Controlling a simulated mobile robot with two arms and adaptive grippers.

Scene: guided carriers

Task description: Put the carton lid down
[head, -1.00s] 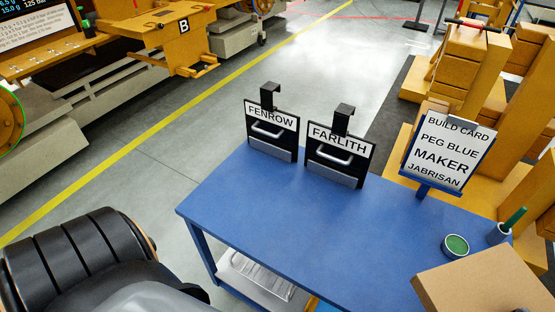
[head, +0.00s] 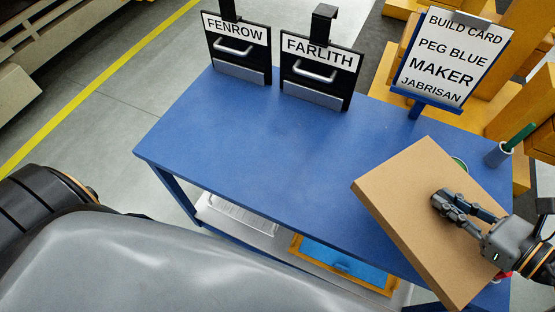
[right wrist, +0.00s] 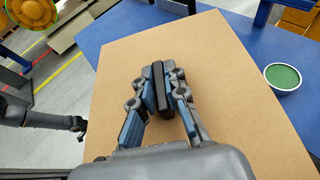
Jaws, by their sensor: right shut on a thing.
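The carton lid (head: 400,190) is a flat brown cardboard piece over the right end of the blue table (head: 225,130). It also fills much of the right wrist view (right wrist: 120,60). My right gripper (head: 446,200) is over the lid's top, its fingers shut on a dark upright grip (right wrist: 166,85) near its middle. I cannot tell whether the lid touches the table. A dark arm end (right wrist: 78,124), likely my left one, shows at the left of the right wrist view; its fingers are too small to read. My left gripper is outside the head view.
FENROW (head: 238,50) and FARLITH (head: 318,75) sign holders stand along the far edge. A build card (head: 450,60), a cup with a green rod (head: 497,154) and a green-topped round dish (right wrist: 283,77) are near the lid. The table's left and middle are clear.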

